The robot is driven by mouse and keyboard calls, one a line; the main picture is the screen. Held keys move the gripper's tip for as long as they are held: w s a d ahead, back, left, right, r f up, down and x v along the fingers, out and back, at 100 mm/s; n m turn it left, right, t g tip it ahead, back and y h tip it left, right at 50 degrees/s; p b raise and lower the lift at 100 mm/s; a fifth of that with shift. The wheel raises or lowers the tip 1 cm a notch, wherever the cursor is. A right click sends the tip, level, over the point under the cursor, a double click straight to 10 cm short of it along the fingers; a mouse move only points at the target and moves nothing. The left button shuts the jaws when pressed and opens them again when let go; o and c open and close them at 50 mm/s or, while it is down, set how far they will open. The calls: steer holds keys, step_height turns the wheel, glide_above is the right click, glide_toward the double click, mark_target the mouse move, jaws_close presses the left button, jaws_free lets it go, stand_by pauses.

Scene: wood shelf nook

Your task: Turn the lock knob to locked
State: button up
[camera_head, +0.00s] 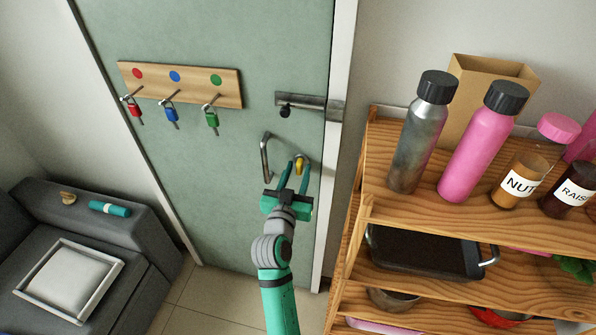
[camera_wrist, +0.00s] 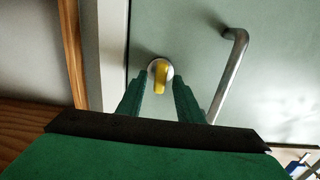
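The lock knob (camera_head: 299,163) is a yellow thumb-turn on a round metal base, mounted on the green door (camera_head: 230,150) near its right edge. In the wrist view the knob (camera_wrist: 160,76) shows between and beyond my fingertips, its yellow bar close to upright in that picture. My gripper (camera_head: 293,176) is in front of the door at the knob; in the wrist view my gripper (camera_wrist: 158,82) is open, with a finger on each side of the knob and a gap to each. Whether the fingertips reach past the knob's face is hard to tell.
A metal door handle (camera_head: 266,157) stands just left of the knob. A bolt latch (camera_head: 300,101) is above it. A key rack (camera_head: 180,84) with padlocks hangs at upper left. A wooden shelf (camera_head: 450,220) with bottles stands close on the right; a grey sofa (camera_head: 130,230) is at left.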

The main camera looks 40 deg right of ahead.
steer(key=shift+w+d, duration=0.1)
steer(key=shift+d, duration=0.1)
jaws_close()
